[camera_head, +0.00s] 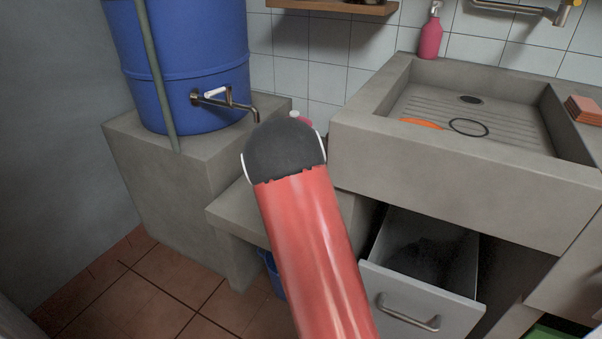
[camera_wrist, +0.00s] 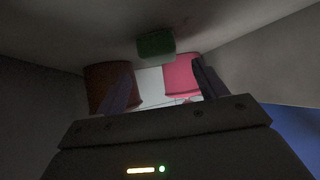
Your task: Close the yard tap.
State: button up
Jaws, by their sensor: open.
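The yard tap (camera_head: 225,100) sits low on the side of a blue barrel (camera_head: 185,55) at the upper left of the head view. It has a pale lever handle (camera_head: 215,92) and a metal spout bent down to the right. In the head view my red arm with its dark joint covers the middle, and my gripper is hidden behind it. In the wrist view my gripper (camera_wrist: 163,72) is open, with nothing between its fingers. The tap cannot be made out in the wrist view.
A concrete sink (camera_head: 350,105) stands at the right, with an open drawer (camera_head: 420,300) below it. A concrete block (camera_head: 180,200) bears the barrel. The dark wrist view shows a green thing (camera_wrist: 156,43) and a pink thing (camera_wrist: 181,72).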

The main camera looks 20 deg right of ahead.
jog(key=x, duration=0.7)
jog(key=shift+w+r, duration=0.1)
jog(key=shift+r, duration=0.1)
jog(key=c, duration=1.1)
jog(key=shift+r, duration=0.1)
